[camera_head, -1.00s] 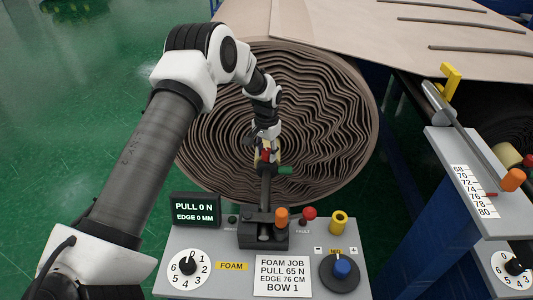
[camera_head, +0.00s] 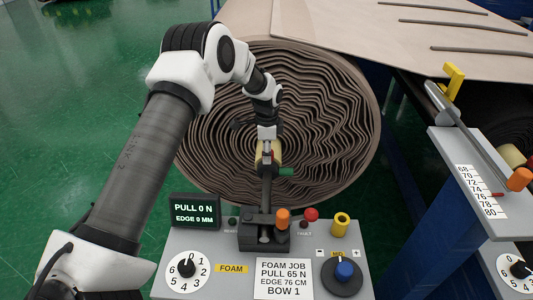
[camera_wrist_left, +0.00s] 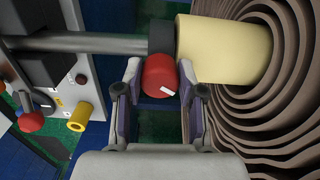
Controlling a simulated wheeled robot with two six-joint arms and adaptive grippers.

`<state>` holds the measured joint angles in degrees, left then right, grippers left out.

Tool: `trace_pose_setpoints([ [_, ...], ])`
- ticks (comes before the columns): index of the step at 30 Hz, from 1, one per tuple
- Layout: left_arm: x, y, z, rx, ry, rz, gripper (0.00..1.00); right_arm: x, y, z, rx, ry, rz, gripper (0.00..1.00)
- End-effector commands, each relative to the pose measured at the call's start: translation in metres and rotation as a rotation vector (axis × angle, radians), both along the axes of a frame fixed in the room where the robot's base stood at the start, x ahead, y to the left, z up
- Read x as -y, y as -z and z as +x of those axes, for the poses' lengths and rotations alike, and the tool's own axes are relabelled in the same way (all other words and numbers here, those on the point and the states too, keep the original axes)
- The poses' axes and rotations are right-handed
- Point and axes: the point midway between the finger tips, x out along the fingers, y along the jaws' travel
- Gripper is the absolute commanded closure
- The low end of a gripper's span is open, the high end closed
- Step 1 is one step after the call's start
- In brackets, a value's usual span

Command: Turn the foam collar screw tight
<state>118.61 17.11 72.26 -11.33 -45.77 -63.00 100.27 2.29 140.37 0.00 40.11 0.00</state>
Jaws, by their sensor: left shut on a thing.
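The foam collar screw is a red knob (camera_wrist_left: 158,80) with a white mark, seen in the left wrist view. It sits beside a dark collar (camera_wrist_left: 161,42) on the grey shaft, next to the pale yellow core (camera_wrist_left: 225,50) of the foam roll. My left gripper (camera_wrist_left: 160,70) has one finger on each side of the red knob and is shut on it. In the head view my left gripper (camera_head: 266,146) reaches down to the shaft in front of the roll and mostly hides the knob. My right gripper is not in view.
The large brown wavy roll (camera_head: 330,120) stands right behind the shaft. In front is a grey panel (camera_head: 205,240) with a display (camera_head: 195,212) reading PULL 0 N, a dial, an orange knob (camera_head: 283,218) and a blue knob (camera_head: 344,270). A second station stands at the right.

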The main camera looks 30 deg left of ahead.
Motion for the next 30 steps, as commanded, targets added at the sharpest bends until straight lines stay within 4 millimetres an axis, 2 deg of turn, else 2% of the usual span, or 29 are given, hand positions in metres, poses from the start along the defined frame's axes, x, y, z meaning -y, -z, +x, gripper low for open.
trace_pose_setpoints([
  [1, 0.001, 0.005, -0.003, -0.008, 0.042, -0.002, 0.96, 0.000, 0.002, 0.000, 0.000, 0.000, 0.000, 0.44],
  [18, 0.001, 0.005, -0.002, -0.009, 0.573, -0.002, 0.96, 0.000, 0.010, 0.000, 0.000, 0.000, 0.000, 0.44],
  [30, 0.001, 0.005, -0.001, -0.010, 0.811, -0.003, 0.96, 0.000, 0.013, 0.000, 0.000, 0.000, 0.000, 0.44],
])
